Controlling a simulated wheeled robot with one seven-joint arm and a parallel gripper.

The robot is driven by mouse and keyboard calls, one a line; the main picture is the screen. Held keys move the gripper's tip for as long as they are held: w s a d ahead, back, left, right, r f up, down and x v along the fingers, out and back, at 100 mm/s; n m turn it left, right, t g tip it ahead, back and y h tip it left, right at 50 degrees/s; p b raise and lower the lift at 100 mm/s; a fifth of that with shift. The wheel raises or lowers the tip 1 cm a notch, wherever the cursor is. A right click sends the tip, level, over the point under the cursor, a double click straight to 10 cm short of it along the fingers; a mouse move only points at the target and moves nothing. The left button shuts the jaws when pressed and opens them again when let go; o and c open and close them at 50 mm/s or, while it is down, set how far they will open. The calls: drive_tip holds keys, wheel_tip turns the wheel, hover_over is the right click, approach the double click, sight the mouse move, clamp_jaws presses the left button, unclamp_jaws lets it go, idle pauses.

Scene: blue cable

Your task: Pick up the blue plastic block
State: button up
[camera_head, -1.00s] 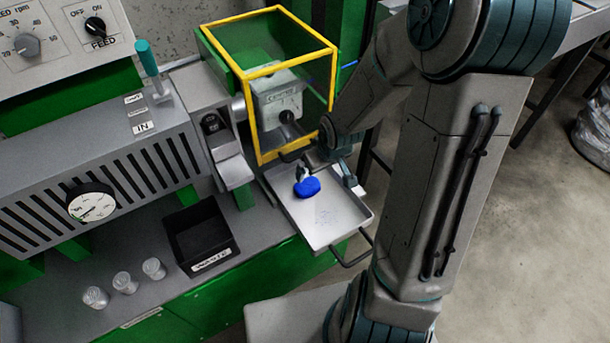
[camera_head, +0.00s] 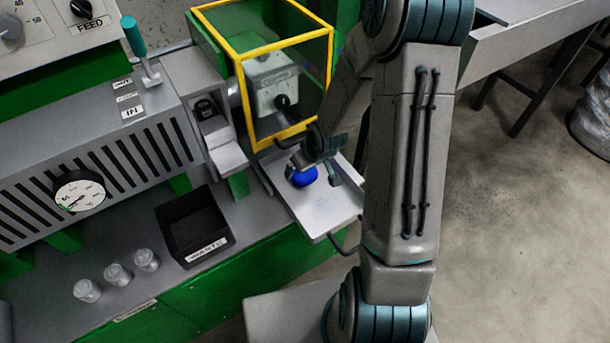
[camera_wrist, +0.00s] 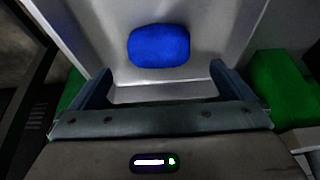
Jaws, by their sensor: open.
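The blue plastic block (camera_head: 304,177) lies on a shallow metal tray (camera_head: 322,220) below the yellow-framed guard. In the wrist view the block (camera_wrist: 159,46) shows whole as a rounded blue shape, beyond the fingertips and roughly centred between them. My gripper (camera_wrist: 160,78) is open, its two fingers apart with nothing between them. In the head view my gripper (camera_head: 312,177) is over the tray close to the block, and my wrist hides part of the block's surroundings. Whether a finger touches the block cannot be told.
A yellow-framed guard box (camera_head: 282,48) stands just behind the tray. A black bin (camera_head: 196,228) and several small clear jars (camera_head: 117,275) stand on the bench to the left. A lever with a teal handle (camera_head: 134,38) rises at the upper left. Open floor (camera_head: 500,230) lies to the right.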

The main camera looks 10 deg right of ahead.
sight(305, 175)
drive_tip(key=shift+s+x, duration=0.1)
drive_tip(key=shift+x, duration=1.15)
drive_tip(key=shift+s+x, duration=0.15)
drive_tip(key=shift+x, duration=1.1)
drive_tip(key=shift+d+f, duration=0.1)
drive_tip(key=c, duration=1.1)
